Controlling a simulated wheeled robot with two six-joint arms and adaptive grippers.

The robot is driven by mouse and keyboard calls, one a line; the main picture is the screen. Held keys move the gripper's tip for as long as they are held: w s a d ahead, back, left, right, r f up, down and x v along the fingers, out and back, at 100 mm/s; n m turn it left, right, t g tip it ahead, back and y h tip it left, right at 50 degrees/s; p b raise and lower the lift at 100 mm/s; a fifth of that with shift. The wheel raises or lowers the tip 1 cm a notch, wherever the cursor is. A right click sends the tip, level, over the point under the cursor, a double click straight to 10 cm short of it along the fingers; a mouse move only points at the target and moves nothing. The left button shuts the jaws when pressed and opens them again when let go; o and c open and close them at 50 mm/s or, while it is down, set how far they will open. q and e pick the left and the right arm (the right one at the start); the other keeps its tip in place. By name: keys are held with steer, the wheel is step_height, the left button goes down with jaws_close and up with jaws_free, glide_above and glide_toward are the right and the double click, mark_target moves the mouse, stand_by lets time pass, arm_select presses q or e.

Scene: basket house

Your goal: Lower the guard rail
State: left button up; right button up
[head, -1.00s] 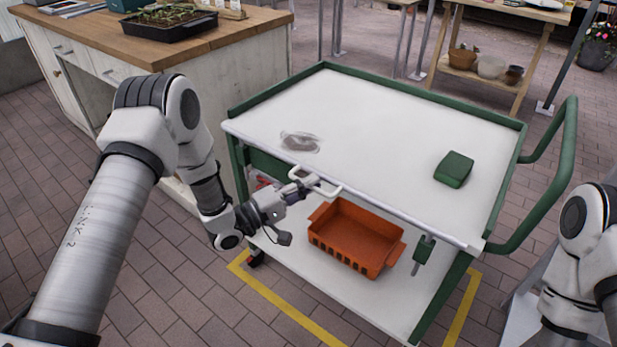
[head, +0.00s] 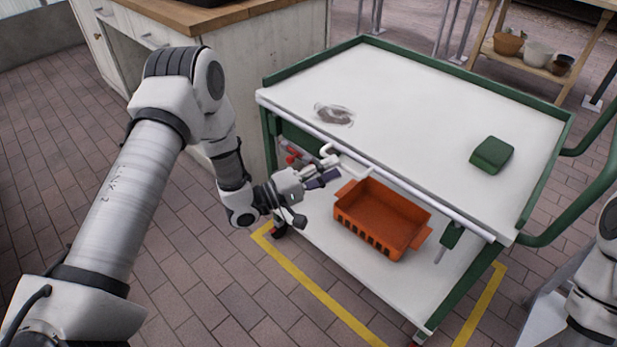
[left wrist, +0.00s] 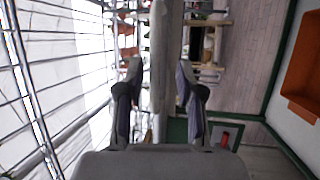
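The green-framed cart has a pale guard rail (head: 420,191) along the near edge of its white top. A white loop handle (head: 352,168) sticks out from the rail's left half. My left gripper (head: 326,177) is at the handle's left end, just in front of the rail. In the left wrist view, its two fingers (left wrist: 160,95) stand apart, with a grey bar (left wrist: 158,45) between them and gaps showing on both sides. I cannot tell whether the bar touches anything nearer the palm. My right gripper is out of view; only part of that arm shows.
An orange basket (head: 383,217) sits on the lower shelf, close to my left gripper. A green block (head: 492,155) lies on the cart top, with a grey smudge (head: 334,114) at its left. A wooden-topped cabinet (head: 243,60) stands behind. Yellow floor tape (head: 322,295) borders the cart.

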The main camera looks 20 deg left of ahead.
arm_select(q)
steer(key=v, duration=0.9)
steer(key=shift+s, duration=0.15)
steer(key=shift+a+f, duration=0.1)
steer(key=shift+a, duration=0.05)
steer(key=s+d+f+m+g+y, duration=0.1)
steer(key=s+d+f+g+y, duration=0.3)
steer(key=f, duration=0.3)
steer(key=s+d+f+g+y, duration=0.2)
steer(key=s+d+f, duration=0.2)
steer(key=d+f, duration=0.3)
steer(key=s+a+f+m+g+y, duration=0.3)
steer(key=s+a+f+g+y, duration=0.15)
steer(key=s+f, duration=0.35)
steer(key=s+a+m+g+y, duration=0.35)
steer(key=s+a, duration=0.25)
steer(key=s, duration=0.5)
step_height(320, 180, up, 17)
steer(key=p, duration=1.7)
steer(key=shift+w+m+g, duration=0.25)
steer(key=shift+m+g, duration=0.05)
steer(key=shift+m, duration=0.05)
